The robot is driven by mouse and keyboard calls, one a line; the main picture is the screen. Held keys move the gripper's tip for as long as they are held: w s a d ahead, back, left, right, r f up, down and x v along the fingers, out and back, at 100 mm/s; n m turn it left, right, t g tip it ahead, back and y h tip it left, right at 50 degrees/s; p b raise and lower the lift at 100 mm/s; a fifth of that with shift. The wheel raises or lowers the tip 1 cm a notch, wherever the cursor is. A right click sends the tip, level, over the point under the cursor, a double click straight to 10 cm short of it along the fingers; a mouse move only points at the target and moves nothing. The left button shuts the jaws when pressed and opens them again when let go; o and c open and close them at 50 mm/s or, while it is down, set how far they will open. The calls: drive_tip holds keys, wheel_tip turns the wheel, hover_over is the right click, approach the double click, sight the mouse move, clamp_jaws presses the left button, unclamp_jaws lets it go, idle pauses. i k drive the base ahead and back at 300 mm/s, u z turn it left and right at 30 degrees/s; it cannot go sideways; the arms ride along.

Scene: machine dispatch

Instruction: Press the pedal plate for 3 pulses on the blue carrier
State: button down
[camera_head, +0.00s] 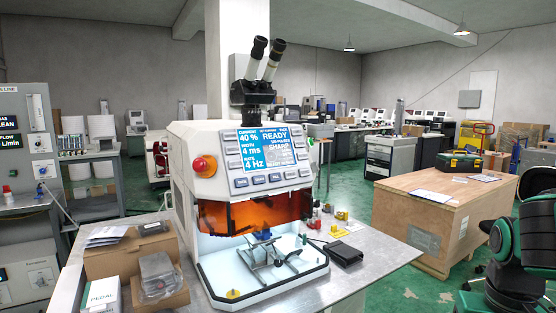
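A white bench machine (190,150) with a microscope on top stands on a grey metal bench. Its screen (266,157) reads READY, with 40 %, 4 ms, 4 Hz and SHARP. A small blue piece (262,235), which looks like the blue carrier, sits on a metal stand inside the lit chamber, under the orange window. A flat black unit (345,253), which looks like the pedal, lies on the bench just right of the chamber. Whether its plate is pressed cannot be told. My gripper is not in view.
Cardboard boxes (128,255) and a white box marked PEDAL (103,295) crowd the bench's left side. Small coloured parts (341,216) lie behind the black unit. A wooden crate (440,215) stands to the right. A green and black object (535,235) fills the right edge.

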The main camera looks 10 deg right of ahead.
sight(345, 251)
drive_tip(key=k, duration=0.6)
drive_tip(key=u, duration=0.1)
drive_tip(key=i, duration=1.5)
drive_tip(key=z, duration=0.6)
